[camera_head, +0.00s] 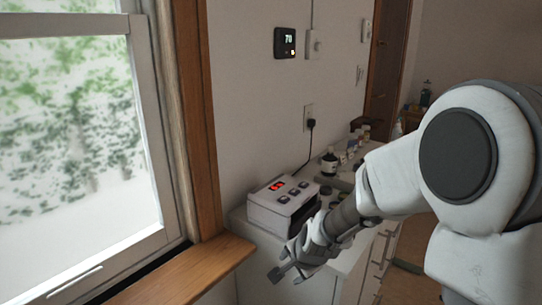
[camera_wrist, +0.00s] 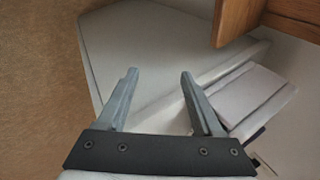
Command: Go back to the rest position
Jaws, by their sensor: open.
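My gripper (camera_head: 284,272) reaches down from my arm on the right, in front of the near end of a white counter. In the wrist view its two fingers (camera_wrist: 158,76) stand apart with nothing between them. Behind the fingers is the counter's pale surface (camera_wrist: 115,45). My wrist hides part of a white box-shaped device (camera_head: 268,210) with a red display and several buttons. That device also seems to show at the right of the wrist view (camera_wrist: 247,95), close to the right finger but apparently not held.
A wooden window sill (camera_head: 190,275) juts out left of my gripper. A dark bottle (camera_head: 329,163) and several small containers stand farther back on the counter. A black plug (camera_head: 311,124) with a cord is in the wall. Brown floor (camera_wrist: 40,90) is clear at the wrist view's left.

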